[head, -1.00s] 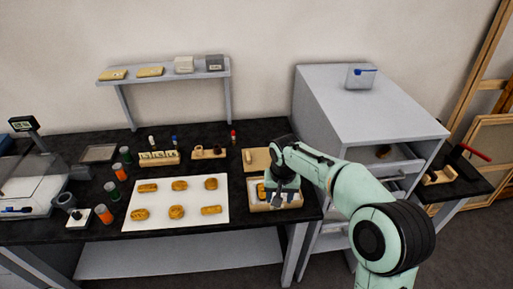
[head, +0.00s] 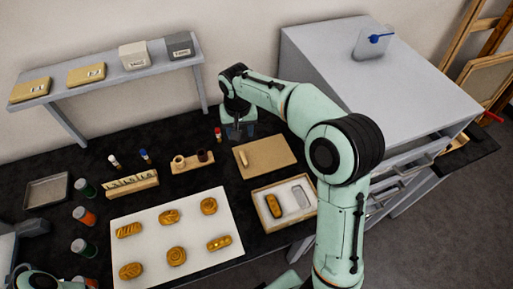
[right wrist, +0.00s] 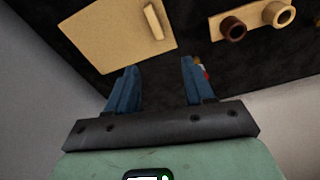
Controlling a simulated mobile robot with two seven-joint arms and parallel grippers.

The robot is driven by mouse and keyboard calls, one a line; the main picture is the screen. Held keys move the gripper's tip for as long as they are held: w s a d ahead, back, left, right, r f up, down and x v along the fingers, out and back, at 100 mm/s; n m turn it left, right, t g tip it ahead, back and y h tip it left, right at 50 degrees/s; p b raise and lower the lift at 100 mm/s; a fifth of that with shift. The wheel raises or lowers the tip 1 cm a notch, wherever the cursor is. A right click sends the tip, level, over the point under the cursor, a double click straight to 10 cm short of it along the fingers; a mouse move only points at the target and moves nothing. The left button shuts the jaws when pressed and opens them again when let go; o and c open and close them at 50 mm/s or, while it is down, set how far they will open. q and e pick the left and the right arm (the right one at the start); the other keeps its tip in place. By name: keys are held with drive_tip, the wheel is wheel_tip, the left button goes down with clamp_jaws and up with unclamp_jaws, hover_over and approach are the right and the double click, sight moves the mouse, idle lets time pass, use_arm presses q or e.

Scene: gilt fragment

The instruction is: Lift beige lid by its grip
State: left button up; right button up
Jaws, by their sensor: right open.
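The beige lid (head: 270,160) is a flat board lying on the dark bench, with a raised bar-shaped grip (head: 244,158) near its left side. In the right wrist view the lid (right wrist: 110,35) is at the upper left with its grip (right wrist: 153,22) near the top. My right gripper (head: 238,131) is above the bench, behind the lid and apart from it. Its two blue fingers (right wrist: 158,68) are spread and nothing is between them. Part of my left arm shows at the bottom left corner; its gripper is not visible.
An open tray (head: 262,219) holding a gold piece and a grey piece is in front of the lid. A wooden holder with cups (head: 192,163) and a red-topped vial (head: 218,134) stand left of it. A grey cabinet (head: 345,80) rises at right; a shelf (head: 110,82) is behind left.

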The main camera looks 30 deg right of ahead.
hover_over(242, 154)
drive_tip(key=f, duration=0.6)
drive_tip(key=shift+s+f, duration=0.1)
drive_tip(key=shift+s, duration=0.2)
drive_tip(key=shift+w+f, duration=0.2)
drive_tip(key=shift+f, duration=0.35)
wheel_tip(242, 154, down, 5)
drive_tip(key=shift+f, duration=0.1)
clamp_jaws()
